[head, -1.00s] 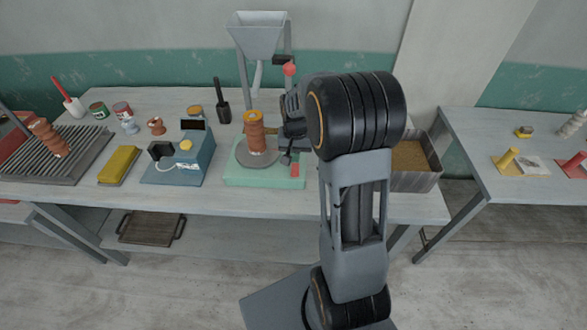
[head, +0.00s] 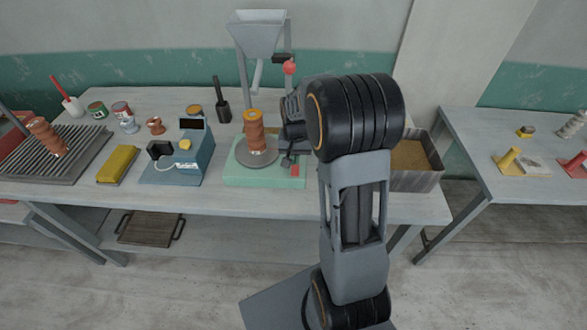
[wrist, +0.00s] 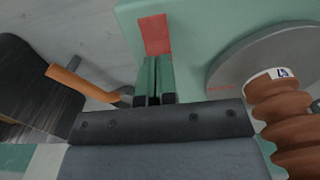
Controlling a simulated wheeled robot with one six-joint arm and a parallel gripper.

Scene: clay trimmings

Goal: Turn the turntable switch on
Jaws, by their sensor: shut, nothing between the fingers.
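The turntable has a pale green base (head: 240,179) and a round grey disc (head: 258,159) bearing a brown clay piece (head: 256,138). In the wrist view the base (wrist: 205,20), disc (wrist: 225,75) and ribbed clay piece (wrist: 275,110) show at the right. A red switch (head: 295,170) sits on the base's right part. It is a red rectangle in the wrist view (wrist: 155,35). My gripper (head: 288,161) is shut and empty over the base. In the wrist view its fingertips (wrist: 155,60) are just short of the red switch; I cannot tell whether they touch.
A blue scale-like device (head: 190,160) and a yellow block (head: 118,165) stand left of the turntable. A hopper (head: 258,35) stands behind it. A metal bin (head: 425,175) is at the right. An orange-handled tool (wrist: 75,82) lies beside the base.

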